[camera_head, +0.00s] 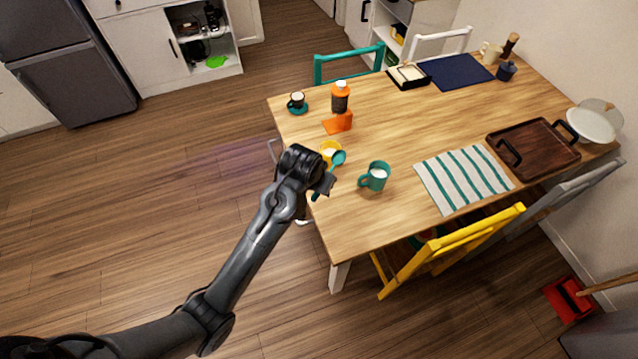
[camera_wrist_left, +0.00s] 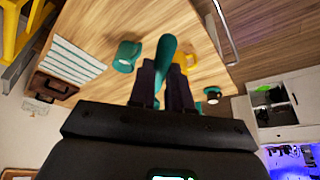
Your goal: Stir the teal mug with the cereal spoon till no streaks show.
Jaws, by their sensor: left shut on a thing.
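The teal mug (camera_head: 375,177) stands upright near the table's front left edge, its handle to the left. It also shows in the left wrist view (camera_wrist_left: 126,56). My left gripper (camera_head: 326,186) is left of the mug, apart from it, near the table's left edge. Its fingers (camera_wrist_left: 163,84) are shut on the teal cereal spoon (camera_wrist_left: 165,48). The spoon's rounded end (camera_head: 339,158) shows in the head view beyond the gripper, in front of a yellow cup, and is outside the teal mug. The mug's inside is too small to judge. My right gripper is not in view.
The yellow cup (camera_head: 329,148) stands just behind the spoon. An orange stand with a bottle (camera_head: 340,100) and a small cup on a teal saucer (camera_head: 297,110) are farther back. A striped cloth (camera_head: 462,180) and a brown tray (camera_head: 533,148) lie to the right.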

